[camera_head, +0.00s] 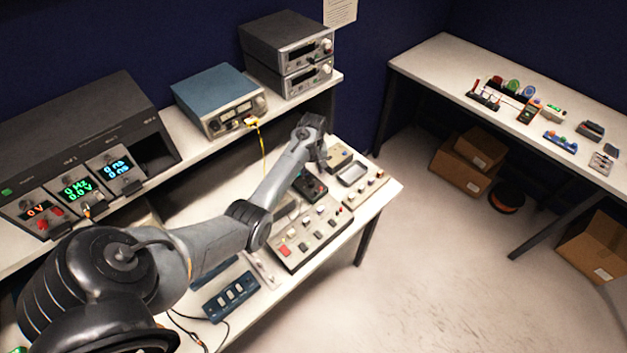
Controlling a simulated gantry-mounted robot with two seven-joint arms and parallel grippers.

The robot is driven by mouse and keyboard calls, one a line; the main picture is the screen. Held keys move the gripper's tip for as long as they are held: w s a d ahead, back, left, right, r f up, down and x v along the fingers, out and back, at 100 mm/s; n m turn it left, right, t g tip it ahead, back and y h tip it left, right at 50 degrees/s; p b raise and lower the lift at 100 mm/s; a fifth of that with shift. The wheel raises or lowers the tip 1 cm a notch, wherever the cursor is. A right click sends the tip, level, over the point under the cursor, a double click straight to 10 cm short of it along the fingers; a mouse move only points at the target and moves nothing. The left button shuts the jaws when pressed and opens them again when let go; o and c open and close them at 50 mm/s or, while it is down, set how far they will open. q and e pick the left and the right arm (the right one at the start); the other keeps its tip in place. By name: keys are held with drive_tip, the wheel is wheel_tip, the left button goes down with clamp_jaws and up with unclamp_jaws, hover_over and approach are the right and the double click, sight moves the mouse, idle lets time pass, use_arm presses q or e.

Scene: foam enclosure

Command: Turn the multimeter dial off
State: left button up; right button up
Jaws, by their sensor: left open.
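My left arm reaches in from the left over the left workbench. Its gripper (321,160) is open above the bench's right part, close to a dark box (311,187); the gap between the fingers is hard to make out at this size. A small orange-edged handheld device (529,112) that looks like the multimeter lies on the right table, well away from this gripper. Its dial is too small to read. My right gripper is not in view.
A grey control panel (297,243) with buttons and a blue switch box (231,295) lie on the left bench. Instruments, including a blue one (219,99), stand on the shelf behind. Cardboard boxes (465,165) sit under the right table (440,62). Open floor separates the tables.

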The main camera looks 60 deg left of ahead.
sight(311, 181)
use_arm(q)
drive_tip(key=shift+s+f+b, duration=0.1)
drive_tip(key=shift+f+b, duration=0.3)
drive_tip(key=shift+f, duration=3.05)
drive_tip(key=shift+c, duration=0.4)
clamp_jaws()
